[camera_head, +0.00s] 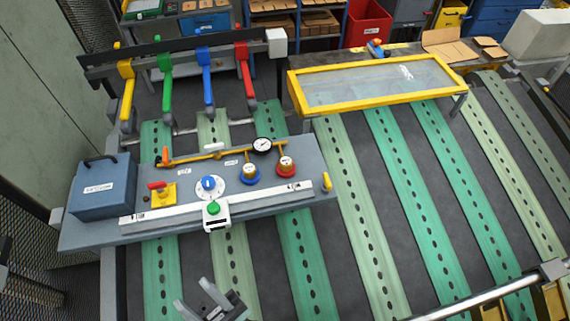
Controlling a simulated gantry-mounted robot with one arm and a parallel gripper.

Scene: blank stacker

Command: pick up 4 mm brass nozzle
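My gripper (193,294) shows at the bottom edge, in front of the grey bench and over the belts. Its two grey fingers stand apart, with nothing visible between them. I cannot make out a part that is clearly the 4 mm brass nozzle. On the bench, a blue-based fitting (249,175) and a red-based fitting (286,167) stand side by side, both with brass-coloured tops. Their labels are too small to read. My gripper is well apart from both.
The grey bench (262,213) holds a blue box (103,187), a yellow valve block (161,193), a blue dial (209,186), a gauge (262,145) and a white device with a green button (215,212). Coloured levers stand behind it. A yellow-framed window (375,84) is at right.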

